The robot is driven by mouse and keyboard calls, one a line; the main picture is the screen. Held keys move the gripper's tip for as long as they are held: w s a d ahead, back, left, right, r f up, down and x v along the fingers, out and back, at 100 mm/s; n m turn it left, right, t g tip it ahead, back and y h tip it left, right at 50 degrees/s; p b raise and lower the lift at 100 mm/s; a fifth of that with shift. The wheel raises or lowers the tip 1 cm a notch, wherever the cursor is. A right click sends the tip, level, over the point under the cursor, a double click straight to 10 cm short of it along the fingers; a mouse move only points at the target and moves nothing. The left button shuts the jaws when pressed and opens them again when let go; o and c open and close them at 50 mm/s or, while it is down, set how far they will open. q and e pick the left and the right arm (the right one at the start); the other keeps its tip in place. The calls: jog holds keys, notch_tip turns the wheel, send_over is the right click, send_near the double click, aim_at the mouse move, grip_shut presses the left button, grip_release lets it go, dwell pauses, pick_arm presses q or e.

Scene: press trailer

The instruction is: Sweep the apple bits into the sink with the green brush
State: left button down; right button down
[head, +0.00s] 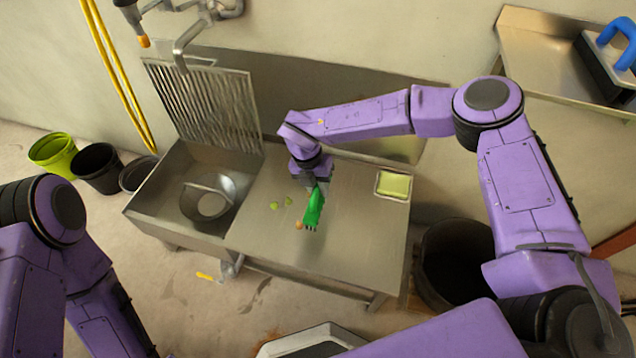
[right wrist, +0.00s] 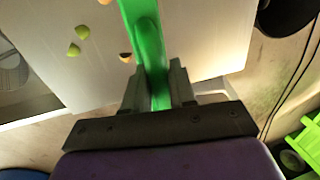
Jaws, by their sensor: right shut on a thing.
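My right gripper (head: 318,182) is shut on the green brush (head: 314,207), over the steel counter (head: 350,240). In the right wrist view the green brush (right wrist: 148,50) runs up from between the fingers (right wrist: 160,85). Green apple bits (head: 281,203) lie on the counter left of the brush. An orange-brown bit (head: 298,225) lies close to the brush's lower end. In the right wrist view green bits (right wrist: 78,40) and a brownish bit (right wrist: 126,57) lie left of the brush. The sink (head: 180,195) is left of the counter. My left gripper is out of view.
A metal pot or strainer (head: 208,199) sits in the sink. A tray with a yellow-green sponge (head: 394,186) is at the counter's right. A dark bin (head: 450,262) stands right of the counter. A ribbed rack (head: 205,108) stands behind the sink, below a faucet (head: 190,42).

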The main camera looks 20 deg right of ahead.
notch_tip(320, 180, down, 8)
jog(key=b, duration=0.5)
jog(key=shift+r+b, duration=0.1)
jog(key=shift+b, duration=0.3)
jog(key=shift+f, duration=0.3)
jog(key=shift+f, duration=0.1)
jog(key=shift+w+a+b, duration=0.45)
jog(key=shift+w+a, duration=0.1)
jog(key=shift+a, duration=0.25)
jog(key=shift+w+a+b, duration=0.45)
jog(key=shift+w+a, duration=0.05)
jog(key=shift+a, duration=0.25)
jog(key=shift+w+a, duration=0.35)
jog(key=shift+a, duration=0.2)
